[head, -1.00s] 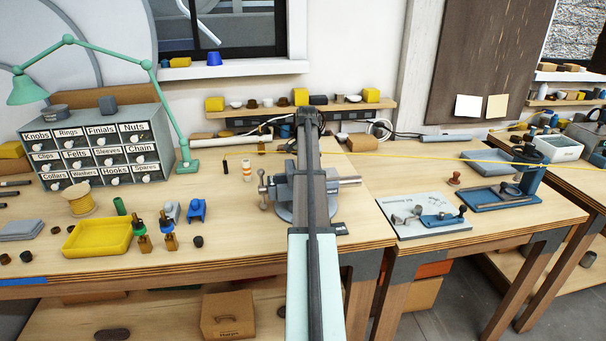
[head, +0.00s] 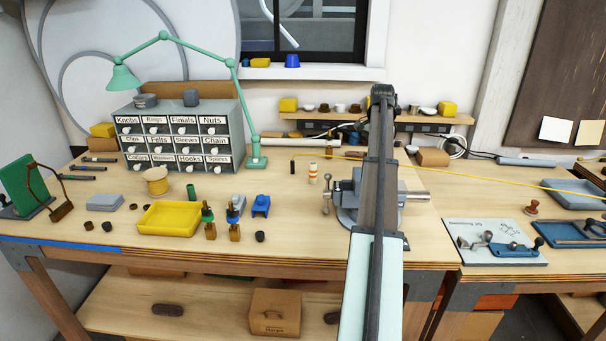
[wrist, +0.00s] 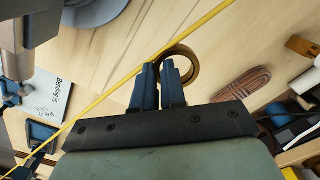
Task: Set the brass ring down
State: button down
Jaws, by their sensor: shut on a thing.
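In the wrist view, my gripper (wrist: 160,68) has its blue fingers close together on the near left side of the brass ring (wrist: 193,66). The ring is held at the fingertips above the wooden bench (wrist: 225,50). I cannot tell the gap between ring and bench top. In the head view my arm covers the gripper, and I cannot make out the ring there.
A yellow cord (wrist: 100,95) runs diagonally close by the fingertips. The vise (head: 345,200) stands beside my arm.

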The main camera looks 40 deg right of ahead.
aim_at(268, 182)
jog(key=w+a+n, duration=0.5)
jog(key=w+a, duration=2.1)
jog(key=w, duration=0.1)
jog(key=shift+m, duration=0.3)
jog(key=shift+s+f, duration=0.15)
jog(key=shift+f, duration=4.7)
jog(key=shift+f, duration=0.1)
jog(key=c, duration=1.2)
grip_release()
notch_tip(268, 182, up, 12)
